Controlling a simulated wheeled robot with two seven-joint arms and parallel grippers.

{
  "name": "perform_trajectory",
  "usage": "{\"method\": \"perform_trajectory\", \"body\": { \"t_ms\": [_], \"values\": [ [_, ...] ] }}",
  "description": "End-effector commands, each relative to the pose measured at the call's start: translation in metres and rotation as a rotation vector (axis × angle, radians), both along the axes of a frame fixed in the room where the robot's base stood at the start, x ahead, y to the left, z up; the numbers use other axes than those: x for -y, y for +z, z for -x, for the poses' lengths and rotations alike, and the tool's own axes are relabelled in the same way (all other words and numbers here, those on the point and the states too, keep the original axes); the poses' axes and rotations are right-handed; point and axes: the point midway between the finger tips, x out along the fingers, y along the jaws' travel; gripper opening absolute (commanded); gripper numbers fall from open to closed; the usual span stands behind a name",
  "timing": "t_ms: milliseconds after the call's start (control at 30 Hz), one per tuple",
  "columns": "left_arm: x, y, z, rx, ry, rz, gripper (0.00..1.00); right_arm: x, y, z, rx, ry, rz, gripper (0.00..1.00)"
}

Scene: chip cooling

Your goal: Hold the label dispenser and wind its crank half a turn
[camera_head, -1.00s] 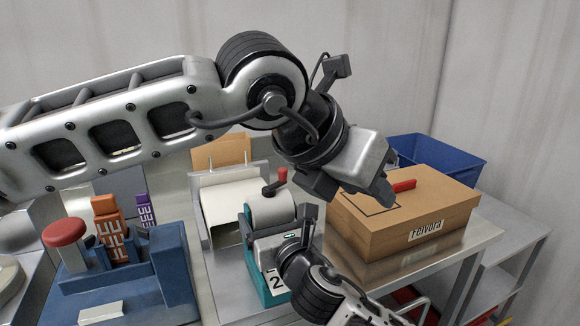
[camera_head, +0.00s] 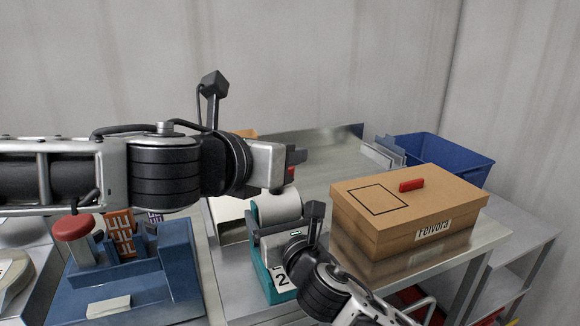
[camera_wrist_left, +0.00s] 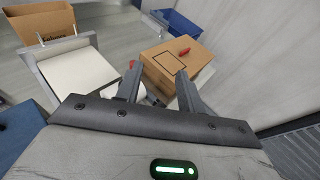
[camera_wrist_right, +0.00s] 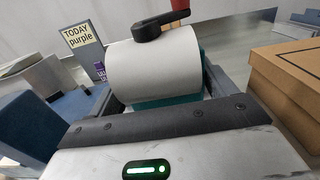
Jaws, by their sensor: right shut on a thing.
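The label dispenser (camera_head: 262,275) is a teal stand with a white roll (camera_head: 277,206) on the metal table. My right gripper (camera_head: 285,238) is shut on the dispenser's body, its fingertips largely hidden. The black crank (camera_wrist_right: 158,25) with its red knob (camera_wrist_right: 181,4) sits on top of the roll in the right wrist view. In the head view my left gripper (camera_head: 288,170) is just above the roll, with a bit of red at its fingertips; I cannot tell whether it touches the knob. In the left wrist view its fingers (camera_wrist_left: 157,87) are apart.
A cardboard box (camera_head: 410,225) with a red handle stands right of the dispenser. A blue fixture (camera_head: 130,290) with a red button stands left. A blue bin (camera_head: 450,155) and a metal tray (camera_head: 320,150) are behind.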

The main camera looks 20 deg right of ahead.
Motion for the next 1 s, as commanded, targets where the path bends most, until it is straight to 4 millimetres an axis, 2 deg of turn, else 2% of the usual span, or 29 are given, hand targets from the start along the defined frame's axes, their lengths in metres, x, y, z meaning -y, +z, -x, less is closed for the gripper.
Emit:
{"method": "perform_trajectory", "body": {
  "t_ms": [100, 267, 700, 1000],
  "values": [
    [-0.019, -0.018, -0.009, -0.018, 0.069, -0.093, 0.38, -0.001, 0.0, 0.0, -0.001, 0.002, -0.004, 0.46],
    [-0.023, -0.029, -0.017, -0.029, 0.094, -0.139, 0.38, -0.001, 0.0, 0.0, -0.001, 0.002, -0.004, 0.46],
    [0.03, -0.06, -0.07, -0.03, 0.093, -0.136, 0.38, 0.0, 0.0, 0.0, -0.001, 0.001, -0.003, 0.46],
    [0.048, -0.071, -0.09, -0.029, 0.093, -0.135, 0.38, 0.0, 0.0, 0.0, -0.001, 0.0, -0.002, 0.46]
  ]
}}
